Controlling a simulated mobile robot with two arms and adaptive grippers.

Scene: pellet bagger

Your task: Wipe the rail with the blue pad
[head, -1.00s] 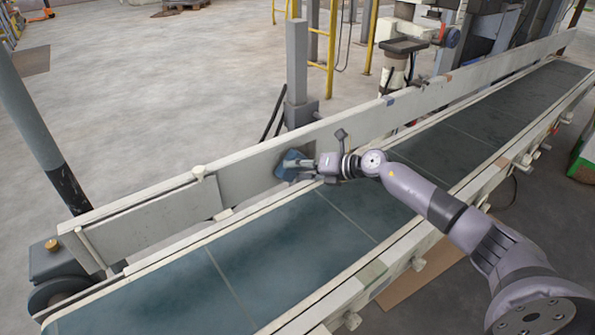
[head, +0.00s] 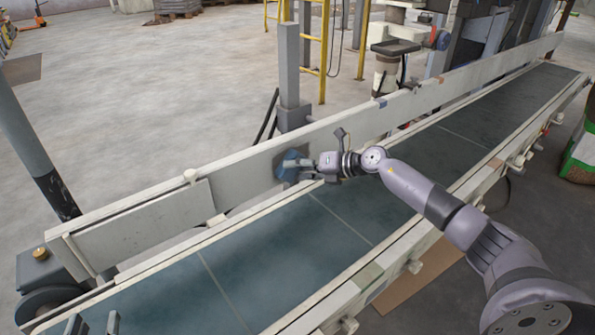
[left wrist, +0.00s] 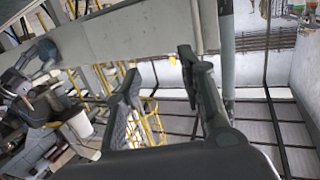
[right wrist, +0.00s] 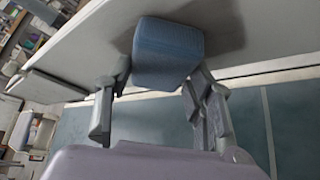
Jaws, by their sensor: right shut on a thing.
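The rail (head: 245,177) is a long pale side board along the far side of the conveyor. My right gripper (head: 299,165) is shut on the blue pad (head: 288,168), which is at the inner face of the rail. In the right wrist view the pad (right wrist: 167,55) sits between the fingertips (right wrist: 157,82), against or very close to the rail. A dark patch (right wrist: 222,22) shows on the rail around the pad; I cannot tell if it is dirt or shadow. My left gripper (head: 95,325) is open and empty at the lower left, over the belt's near end.
The dark green belt (head: 280,255) is clear between the rail and the near side frame (head: 375,280). A grey post (head: 292,70) and yellow frame (head: 323,50) stand behind the rail. A clamp knob (head: 191,175) sits on the rail's top, left of the pad.

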